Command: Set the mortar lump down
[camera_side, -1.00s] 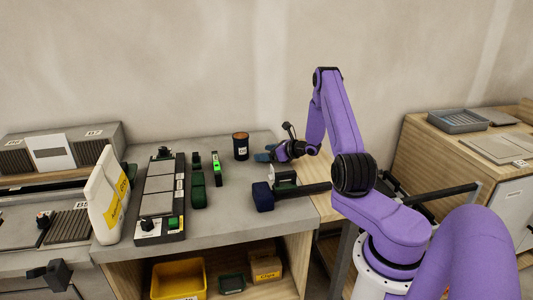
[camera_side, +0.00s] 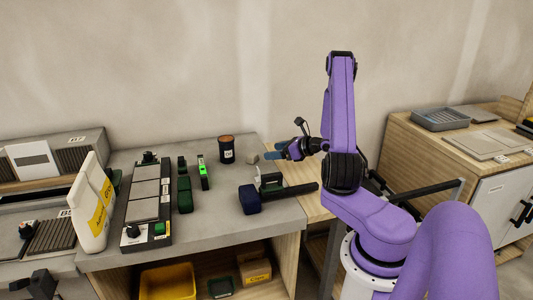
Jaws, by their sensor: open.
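The mortar lump (camera_side: 252,156) is a small grey-beige piece. It rests on the grey worktop (camera_side: 223,205), near its back right edge, right of the dark cup. My gripper (camera_side: 271,152) has blue fingers pointing left toward the lump. It is open and empty, just right of the lump, with a small gap between them.
A dark cup (camera_side: 227,150) stands left of the lump. A dark blue-headed mallet (camera_side: 249,199) lies in front of my gripper. A tile board (camera_side: 146,200), green-lit level (camera_side: 203,173) and white bag (camera_side: 92,205) are further left. The front middle of the worktop is clear.

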